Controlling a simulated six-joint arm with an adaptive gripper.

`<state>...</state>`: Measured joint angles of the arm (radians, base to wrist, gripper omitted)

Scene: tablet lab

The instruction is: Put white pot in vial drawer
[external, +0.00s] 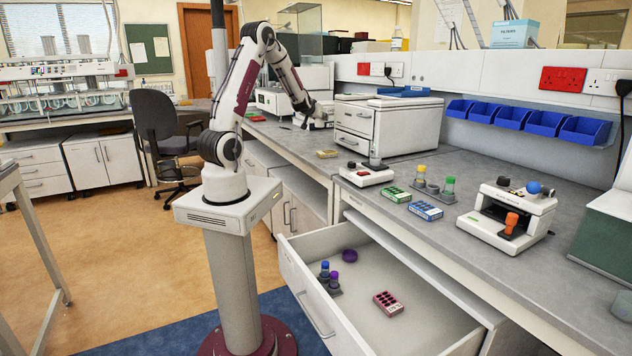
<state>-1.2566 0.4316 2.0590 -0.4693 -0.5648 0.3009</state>
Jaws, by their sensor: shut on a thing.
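My gripper (319,117) is at the back of the bench, left of the white drawer cabinet. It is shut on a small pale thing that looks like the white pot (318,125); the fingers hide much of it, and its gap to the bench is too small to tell. The vial drawer (314,306) is pulled open below the bench front, well nearer the camera than my gripper. Inside it are a grey rack with blue- and purple-capped vials (329,278), a purple round dish (349,255) and a pink block with holes (387,303).
The white drawer cabinet (393,122) stands right of my gripper. A small yellowish box (327,153) lies in front of it. A scale (367,174), green and blue boxes, capped vials and a white instrument (507,215) stand along the bench. The drawer's middle floor has free room.

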